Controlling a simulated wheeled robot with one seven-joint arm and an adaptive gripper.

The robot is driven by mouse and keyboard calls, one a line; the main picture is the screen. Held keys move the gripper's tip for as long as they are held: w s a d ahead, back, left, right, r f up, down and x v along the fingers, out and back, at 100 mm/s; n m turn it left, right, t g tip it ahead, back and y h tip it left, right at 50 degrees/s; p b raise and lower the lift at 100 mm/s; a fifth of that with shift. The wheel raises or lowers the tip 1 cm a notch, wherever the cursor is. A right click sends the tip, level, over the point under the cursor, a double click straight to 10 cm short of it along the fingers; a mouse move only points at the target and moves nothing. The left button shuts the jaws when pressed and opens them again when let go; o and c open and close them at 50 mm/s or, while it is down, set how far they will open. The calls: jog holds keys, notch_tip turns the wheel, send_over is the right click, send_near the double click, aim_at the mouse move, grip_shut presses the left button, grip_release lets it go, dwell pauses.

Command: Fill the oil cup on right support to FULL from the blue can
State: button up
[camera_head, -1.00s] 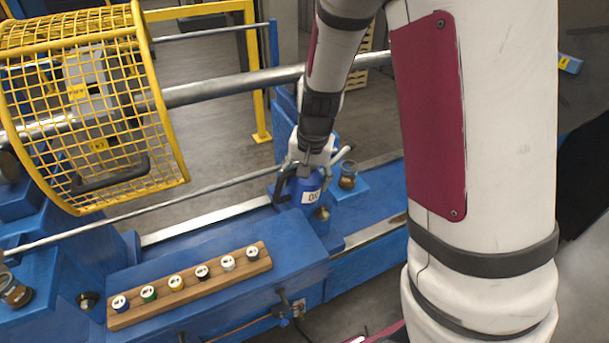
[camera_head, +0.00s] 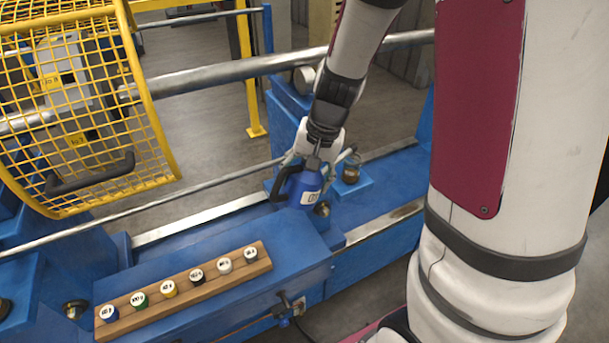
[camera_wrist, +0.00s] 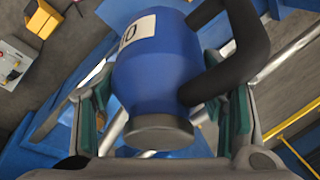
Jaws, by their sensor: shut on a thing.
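The blue can (camera_head: 303,189) with a white label and a black handle is held by my gripper (camera_head: 318,160) above the blue machine bed. In the wrist view the can (camera_wrist: 158,70) sits between the two green-padded fingers, its grey end toward the camera and its black handle to the right. My gripper (camera_wrist: 165,112) is shut on it. The oil cup (camera_head: 351,168) stands on a blue block just right of the can, apart from it. It looks brownish in its lower part; its level and any FULL mark are too small to read.
A wooden rack (camera_head: 190,293) with several labelled weights lies on the blue bed at front left. A yellow mesh guard (camera_head: 85,100) stands at left. A long steel shaft (camera_head: 230,77) and a thinner rod (camera_head: 150,204) cross behind the bed.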

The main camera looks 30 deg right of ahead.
jog(key=shift+s+y+b, duration=0.1)
jog(key=shift+y+b, duration=0.2)
jog(key=shift+b, duration=0.2)
dwell(0.4)
jog(key=shift+b, duration=0.3)
dwell(0.6)
jog(key=shift+y, duration=0.3)
jog(key=shift+d+r+g+y, duration=0.2)
jog(key=shift+r+y, duration=0.45)
jog(key=shift+r, duration=0.25)
jog(key=shift+d+r+g+y, duration=0.1)
jog(key=shift+r+g+y, duration=0.1)
jog(key=shift+r+y, duration=0.6)
jog(key=shift+r, duration=0.25)
dwell(3.9)
